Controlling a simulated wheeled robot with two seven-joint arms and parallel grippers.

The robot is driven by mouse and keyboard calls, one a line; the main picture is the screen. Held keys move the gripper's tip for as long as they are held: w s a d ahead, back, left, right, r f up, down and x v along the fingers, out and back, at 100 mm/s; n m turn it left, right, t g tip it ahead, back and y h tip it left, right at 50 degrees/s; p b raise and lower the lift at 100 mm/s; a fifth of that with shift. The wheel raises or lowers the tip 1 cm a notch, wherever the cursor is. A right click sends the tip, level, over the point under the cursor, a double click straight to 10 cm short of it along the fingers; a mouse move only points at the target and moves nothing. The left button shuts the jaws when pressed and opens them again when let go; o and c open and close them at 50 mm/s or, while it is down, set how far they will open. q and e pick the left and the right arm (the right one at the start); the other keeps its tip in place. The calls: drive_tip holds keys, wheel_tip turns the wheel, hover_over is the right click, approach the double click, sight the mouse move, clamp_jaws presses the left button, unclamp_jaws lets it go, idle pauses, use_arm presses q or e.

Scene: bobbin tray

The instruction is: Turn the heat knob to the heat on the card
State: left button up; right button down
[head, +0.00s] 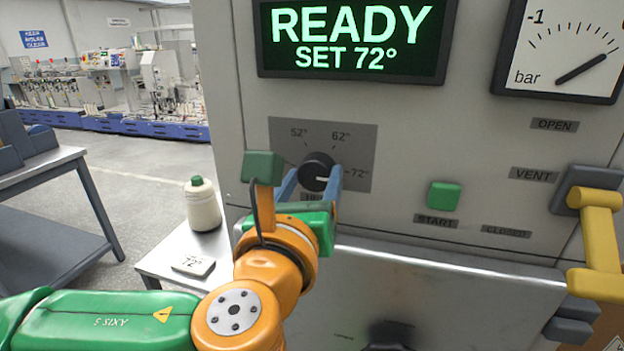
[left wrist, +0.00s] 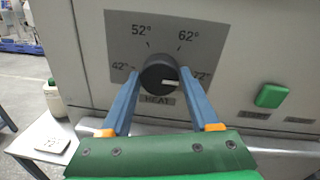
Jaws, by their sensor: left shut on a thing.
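The black heat knob (head: 318,167) sits on a grey dial plate (head: 357,150) on the machine front. Its white pointer line faces right, towards the 72° mark. The knob also shows in the left wrist view (left wrist: 158,70), with marks 42°, 52°, 62° and 72° around it. My left gripper (head: 312,186) is shut on the knob, one blue finger at each side. The card (head: 193,265) lies on a small side table and reads 72°. The display (head: 352,38) reads READY, SET 72°. My right gripper is not in view.
A green START button (head: 443,196) is right of the dial. A yellow lever handle (head: 597,238) juts out at the far right, near OPEN, VENT and CLOSED labels. A pressure gauge (head: 562,45) is above.

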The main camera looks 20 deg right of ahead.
use_arm(q)
drive_tip(key=shift+r, duration=0.15)
drive_tip(key=o, duration=1.4)
drive_tip(key=shift+w, duration=0.1)
drive_tip(key=b+v, duration=0.2)
drive_tip(key=v, duration=0.5)
drive_tip(key=shift+b, duration=0.4)
